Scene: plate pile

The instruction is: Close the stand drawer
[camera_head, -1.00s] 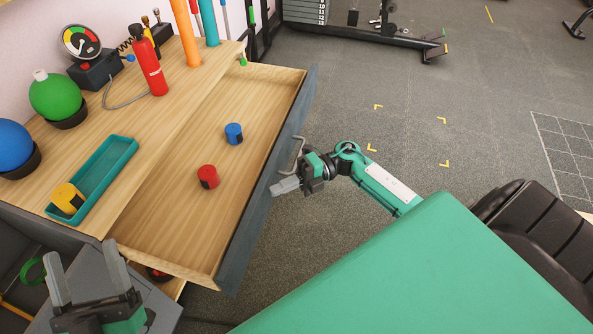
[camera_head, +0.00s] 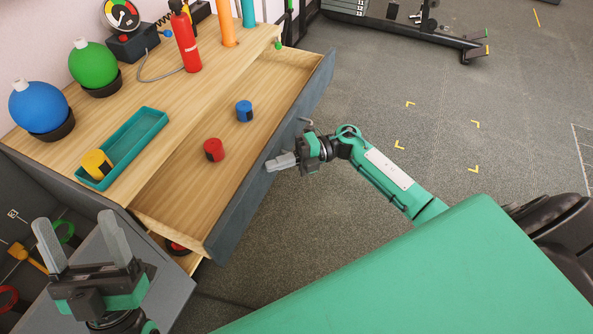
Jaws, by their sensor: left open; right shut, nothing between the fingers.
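The stand drawer (camera_head: 190,207) is pulled out of the wooden stand (camera_head: 85,172), with its grey front panel (camera_head: 275,165) facing right. The drawer handle (camera_head: 306,123) is partly hidden behind my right gripper. My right gripper (camera_head: 272,164) is shut and empty, with its fingertips at the outer face of the drawer front; I cannot tell whether they touch it. My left gripper (camera_head: 82,238) is open and empty, fingers up, in front of the stand at lower left.
On the stand top are a teal tray (camera_head: 152,120) with a yellow cylinder (camera_head: 97,163), green ball (camera_head: 93,65), blue ball (camera_head: 38,106), red extinguisher (camera_head: 186,40) and gauge (camera_head: 122,14). A weight machine (camera_head: 440,35) stands at the back.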

